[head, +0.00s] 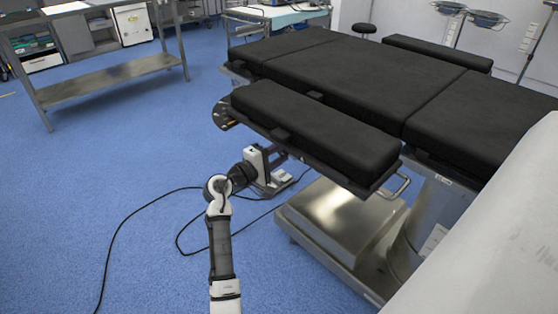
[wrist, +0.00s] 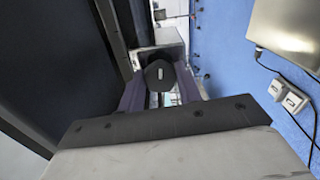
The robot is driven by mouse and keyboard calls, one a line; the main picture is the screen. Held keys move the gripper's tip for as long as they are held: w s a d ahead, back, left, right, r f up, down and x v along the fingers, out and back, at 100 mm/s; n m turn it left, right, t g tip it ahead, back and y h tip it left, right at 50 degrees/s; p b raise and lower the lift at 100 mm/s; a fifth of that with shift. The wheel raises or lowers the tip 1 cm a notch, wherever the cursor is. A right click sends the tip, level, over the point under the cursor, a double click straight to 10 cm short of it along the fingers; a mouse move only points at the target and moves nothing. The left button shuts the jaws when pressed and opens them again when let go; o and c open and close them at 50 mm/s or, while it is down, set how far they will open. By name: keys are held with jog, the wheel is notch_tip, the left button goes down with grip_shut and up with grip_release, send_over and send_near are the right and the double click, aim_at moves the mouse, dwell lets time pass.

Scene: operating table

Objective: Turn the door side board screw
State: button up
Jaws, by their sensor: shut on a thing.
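The black-padded side board (head: 312,128) runs along the near side of the operating table (head: 350,70). In the head view my gripper (head: 276,156) reaches under its edge from the left, and its fingertips are hard to make out there. In the wrist view a dark, rounded screw knob (wrist: 158,75) with a small pale mark sits between the two purple-grey fingers of my gripper (wrist: 160,88). The fingers are shut on its sides. The knob is not clearly visible in the head view, and its threaded part is hidden.
The table's steel base (head: 340,218) stands close to the right of my arm. A black cable (head: 125,225) loops across the blue floor. A steel bench (head: 115,75) is at the back left. The floor left of my arm is mostly clear.

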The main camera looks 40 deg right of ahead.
jog(key=m+b, duration=0.1)
jog(key=m, duration=0.1)
jog(key=m+b, duration=0.1)
jog(key=b, duration=0.1)
jog(key=m+b, duration=0.2)
jog(key=shift+f+m, duration=0.3)
jog(key=shift+f, duration=0.05)
jog(key=m+b, duration=1)
jog(key=shift+m, duration=0.4)
jog(key=shift+w+r+m+b, duration=0.1)
jog(key=shift+r+m+b, duration=0.05)
jog(key=shift+m+b, duration=1.75)
jog(key=shift+m, duration=0.3)
jog(key=o, duration=1)
jog(key=shift+r, duration=0.1)
jog(key=shift+a, duration=0.15)
